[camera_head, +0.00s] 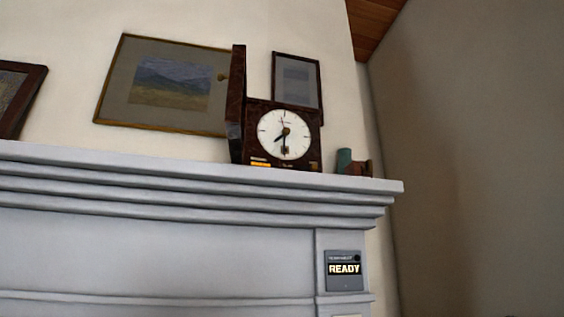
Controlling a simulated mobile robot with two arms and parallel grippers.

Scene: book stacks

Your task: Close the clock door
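A dark brown clock (313,139) with a round white dial stands on top of a grey-white mantel (180,174), near its right end. The clock's door (237,100) is a dark upright panel at the clock's left side. The dial is uncovered. Neither of my grippers is in view.
Framed pictures (118,88) hang on the wall behind the mantel. A small green and reddish-brown object (346,161) sits right of the clock. A panel reading READY (344,270) is on the mantel's front. The mantel top left of the clock looks clear.

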